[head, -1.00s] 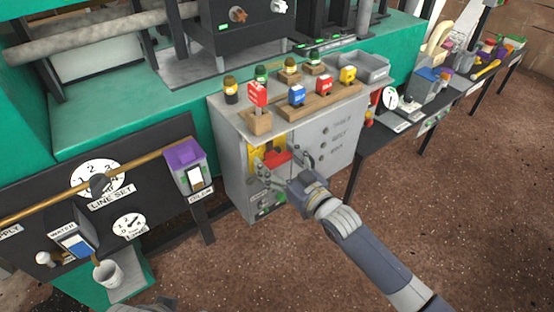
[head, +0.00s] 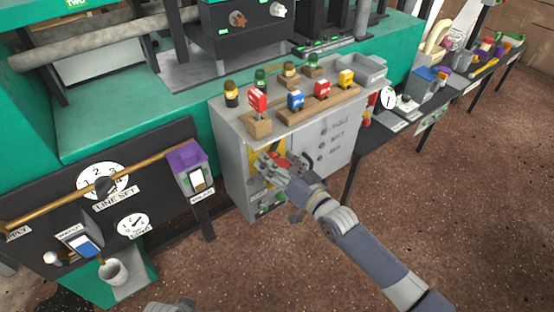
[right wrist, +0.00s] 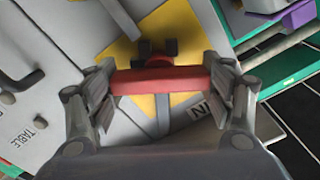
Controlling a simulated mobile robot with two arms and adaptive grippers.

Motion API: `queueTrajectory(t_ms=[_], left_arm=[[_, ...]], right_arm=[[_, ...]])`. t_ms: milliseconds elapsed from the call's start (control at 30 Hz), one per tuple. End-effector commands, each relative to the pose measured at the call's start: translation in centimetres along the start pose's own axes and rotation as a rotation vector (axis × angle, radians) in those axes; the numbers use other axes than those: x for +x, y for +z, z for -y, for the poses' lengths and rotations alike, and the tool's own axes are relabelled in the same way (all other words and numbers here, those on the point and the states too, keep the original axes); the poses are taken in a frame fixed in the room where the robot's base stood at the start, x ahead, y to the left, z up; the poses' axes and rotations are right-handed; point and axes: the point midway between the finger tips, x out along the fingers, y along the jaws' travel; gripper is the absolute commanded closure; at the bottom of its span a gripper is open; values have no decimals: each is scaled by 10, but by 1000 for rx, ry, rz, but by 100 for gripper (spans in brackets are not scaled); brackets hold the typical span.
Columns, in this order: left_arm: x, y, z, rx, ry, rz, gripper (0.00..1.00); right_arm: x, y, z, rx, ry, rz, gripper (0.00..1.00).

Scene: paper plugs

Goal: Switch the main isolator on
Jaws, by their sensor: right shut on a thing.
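The main isolator is on the front of the grey cabinet (head: 232,165). It has a red bar handle (right wrist: 158,80) on a yellow plate (right wrist: 186,28). In the head view the red handle (head: 283,161) is mostly covered by my right gripper (head: 274,164). In the right wrist view, my right gripper (right wrist: 166,84) has its two fingers at the two ends of the red bar and is shut on it. A label beside the plate is partly hidden and reads "N".
Red, blue and yellow tagged plugs stand in wooden blocks (head: 318,105) on the cabinet top, with a grey tray (head: 362,68) at the right. A dark panel with a line set dial (head: 103,180) and purple-topped box (head: 187,158) is at left. Brown floor is open at right.

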Motion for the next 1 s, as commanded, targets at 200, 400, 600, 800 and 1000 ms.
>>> queueTrajectory(t_ms=[200, 400, 600, 800, 1000], left_arm=[[4, 1, 0, 0, 1, 1, 43], [6, 2, 0, 1, 1, 3, 43], [6, 2, -1, 1, 1, 3, 43], [6, 2, -1, 1, 1, 3, 43], [6, 2, -1, 1, 1, 3, 43]], right_arm=[[0, 0, -1, 64, 1, 1, 69], [0, 1, -1, 80, 1, 1, 69], [0, 1, -1, 80, 0, 1, 69], [0, 1, 0, 80, 0, 1, 5], [0, 0, 0, 80, 0, 1, 5]])
